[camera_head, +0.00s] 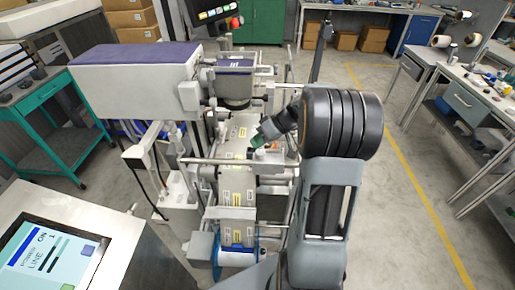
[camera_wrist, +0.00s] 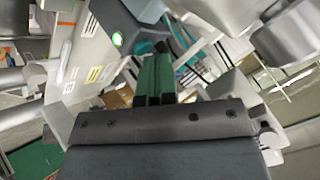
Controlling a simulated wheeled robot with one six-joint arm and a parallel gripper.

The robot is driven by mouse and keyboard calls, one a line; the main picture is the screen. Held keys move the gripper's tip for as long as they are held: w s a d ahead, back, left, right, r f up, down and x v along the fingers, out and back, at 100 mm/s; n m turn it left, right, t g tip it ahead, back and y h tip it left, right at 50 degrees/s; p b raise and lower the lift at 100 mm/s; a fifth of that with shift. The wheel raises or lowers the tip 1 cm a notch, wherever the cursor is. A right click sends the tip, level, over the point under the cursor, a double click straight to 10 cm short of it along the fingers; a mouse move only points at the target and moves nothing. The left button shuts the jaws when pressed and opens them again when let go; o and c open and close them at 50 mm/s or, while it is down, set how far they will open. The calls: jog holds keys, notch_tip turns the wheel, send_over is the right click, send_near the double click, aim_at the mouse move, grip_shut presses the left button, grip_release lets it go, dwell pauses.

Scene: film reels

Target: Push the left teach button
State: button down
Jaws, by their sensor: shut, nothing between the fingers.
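My gripper (camera_head: 257,139) reaches in from the right over the middle of the printing machine (camera_head: 135,78). Its green fingers are shut and empty; they also show in the wrist view (camera_wrist: 157,62). In the head view my arm and gripper hide part of the machine, and no teach button is clear.
A film web with labels (camera_head: 237,190) runs down the machine's middle to a blue-edged reel (camera_head: 236,257). Metal bars cross the machine near my gripper. A touch screen (camera_head: 45,258) stands at the lower left. A workbench (camera_head: 465,95) stands right; the floor between is clear.

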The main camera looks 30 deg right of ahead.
jog(key=shift+r, duration=0.8)
jog(key=shift+r+p, duration=0.1)
jog(key=shift+p, duration=0.2)
jog(key=shift+r+p, duration=1.15)
jog(key=shift+r, duration=1.3)
jog(key=s+a+m+h, duration=0.2)
jog(key=s+a+h, duration=0.2)
jog(key=s, duration=0.4)
jog(key=s+a+r+m+h, duration=0.1)
jog(key=s+a+h, duration=0.3)
jog(key=s, duration=0.4)
jog(key=shift+s+a+r+m, duration=0.15)
jog(key=shift+a+m, duration=0.35)
jog(key=shift+a, duration=0.35)
